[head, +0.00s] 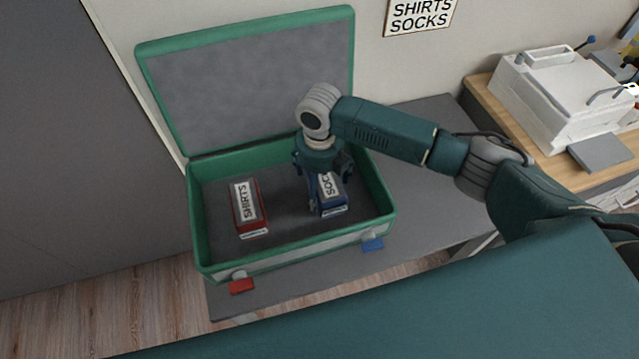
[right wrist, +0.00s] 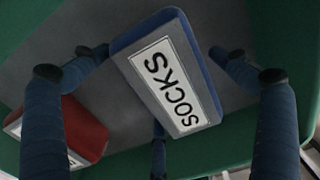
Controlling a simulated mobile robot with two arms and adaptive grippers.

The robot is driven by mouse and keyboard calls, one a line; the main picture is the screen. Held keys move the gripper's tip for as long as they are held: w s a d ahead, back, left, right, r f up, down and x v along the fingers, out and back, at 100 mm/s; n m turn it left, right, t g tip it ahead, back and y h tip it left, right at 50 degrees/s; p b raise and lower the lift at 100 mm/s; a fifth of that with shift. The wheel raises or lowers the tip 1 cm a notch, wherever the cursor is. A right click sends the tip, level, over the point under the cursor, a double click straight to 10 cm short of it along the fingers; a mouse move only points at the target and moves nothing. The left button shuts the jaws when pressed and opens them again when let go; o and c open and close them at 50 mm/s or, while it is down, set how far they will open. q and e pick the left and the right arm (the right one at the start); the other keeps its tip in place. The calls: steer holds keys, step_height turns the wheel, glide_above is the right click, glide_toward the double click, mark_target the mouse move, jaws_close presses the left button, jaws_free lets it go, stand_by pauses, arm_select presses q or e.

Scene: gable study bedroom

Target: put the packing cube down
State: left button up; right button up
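The blue packing cube labelled SOCKS (head: 333,201) lies in the right half of the open green suitcase (head: 377,178). In the right wrist view the SOCKS cube (right wrist: 172,75) shows label up, with its whole front face clear. My right gripper (head: 324,182) is over it, pointing down. In the right wrist view its fingers (right wrist: 158,78) are spread on both sides of the cube, with gaps between them and it. The cube appears to rest on the suitcase floor; its underside is hidden. My left gripper is not in view.
A red packing cube labelled SHIRTS (head: 249,207) lies in the suitcase's left half. Red (head: 241,286) and blue (head: 372,245) tags mark the front wall. The raised lid (head: 250,80) stands behind. A white machine (head: 565,95) is at the right on a wooden top.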

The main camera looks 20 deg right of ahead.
step_height(320, 180, up, 12)
steer(key=shift+r+b, duration=0.2)
steer(key=shift+b, duration=0.15)
stand_by(0.4)
steer(key=shift+r, duration=0.1)
